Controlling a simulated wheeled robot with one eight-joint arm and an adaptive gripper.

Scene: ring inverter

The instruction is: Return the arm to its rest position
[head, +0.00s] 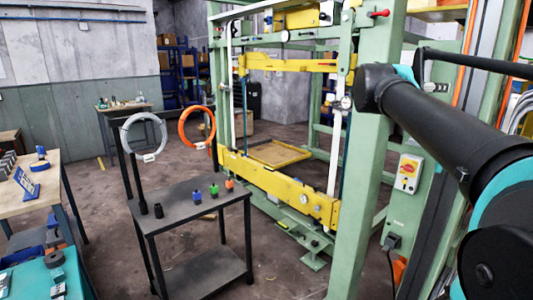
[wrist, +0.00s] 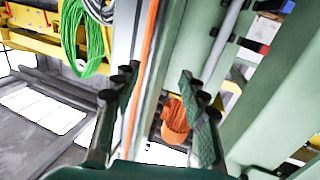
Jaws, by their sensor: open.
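My arm, black with teal parts, fills the right side of the head view. My gripper is outside the head view. In the wrist view my gripper (wrist: 158,90) is open, with its two fingers wide apart and nothing between them. Behind the fingers are a green machine post, an orange cable and an orange rounded part (wrist: 175,118). I cannot tell how far these are from the fingertips.
A green press frame (head: 370,150) with yellow beams stands close to my arm. A dark cart (head: 190,205) holds small coloured pieces, with a grey ring (head: 143,132) and an orange ring (head: 197,127) on stands. A workbench (head: 40,180) is at left. Green cable (wrist: 85,40) hangs nearby.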

